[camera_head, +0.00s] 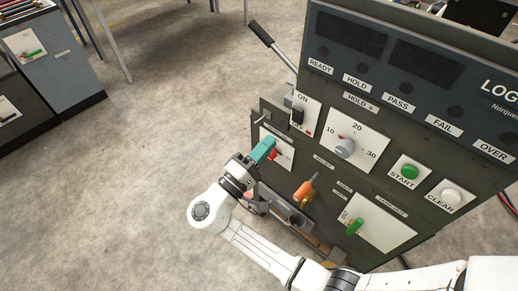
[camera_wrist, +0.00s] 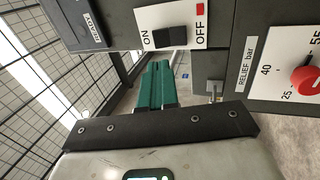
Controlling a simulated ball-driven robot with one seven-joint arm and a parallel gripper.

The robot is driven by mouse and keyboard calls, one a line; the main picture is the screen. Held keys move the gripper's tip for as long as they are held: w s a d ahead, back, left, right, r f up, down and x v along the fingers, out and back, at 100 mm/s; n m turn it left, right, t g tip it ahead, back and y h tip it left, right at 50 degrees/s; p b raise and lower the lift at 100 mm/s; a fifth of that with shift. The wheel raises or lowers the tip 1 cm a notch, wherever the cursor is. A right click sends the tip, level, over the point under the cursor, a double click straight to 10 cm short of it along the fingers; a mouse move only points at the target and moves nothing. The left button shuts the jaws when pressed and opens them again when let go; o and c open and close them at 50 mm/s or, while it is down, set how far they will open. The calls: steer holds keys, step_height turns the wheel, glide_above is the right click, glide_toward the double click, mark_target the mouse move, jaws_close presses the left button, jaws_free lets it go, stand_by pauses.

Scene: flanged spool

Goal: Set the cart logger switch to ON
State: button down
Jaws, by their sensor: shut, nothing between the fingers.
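The logger switch is a black rocker (camera_head: 298,116) on a white plate at the left edge of the dark cart panel, with ON printed above it. In the wrist view the rocker (camera_wrist: 169,39) sits between the words ON and OFF, with a red square by OFF. Which way the rocker is tipped I cannot tell. My gripper (camera_head: 265,149) has teal fingers, shut and empty, below and left of the switch plate in the head view. In the wrist view the fingertips (camera_wrist: 158,66) are close below the rocker; I see no clear contact.
A dial (camera_head: 345,148), a green START button (camera_head: 409,172), a white CLEAR button (camera_head: 451,197), an orange handle (camera_head: 306,189) and a green lever (camera_head: 354,227) crowd the panel. A red knob (camera_wrist: 305,80) is right of my fingers. Open floor lies left of the cart.

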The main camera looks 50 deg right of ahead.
mark_target(296, 112)
steer(key=p+x, duration=0.2)
steer(key=x, duration=0.6)
steer(key=shift+d+r+p, duration=0.1)
steer(key=shift+d+p, duration=0.2)
steer(key=shift+d, duration=0.1)
steer(key=shift+d+r+p, duration=0.1)
steer(key=shift+r+p, duration=0.15)
steer(key=shift+p, duration=0.1)
steer(key=shift+d+y, duration=0.1)
steer(key=shift+y, duration=0.3)
steer(key=shift+f, duration=0.1)
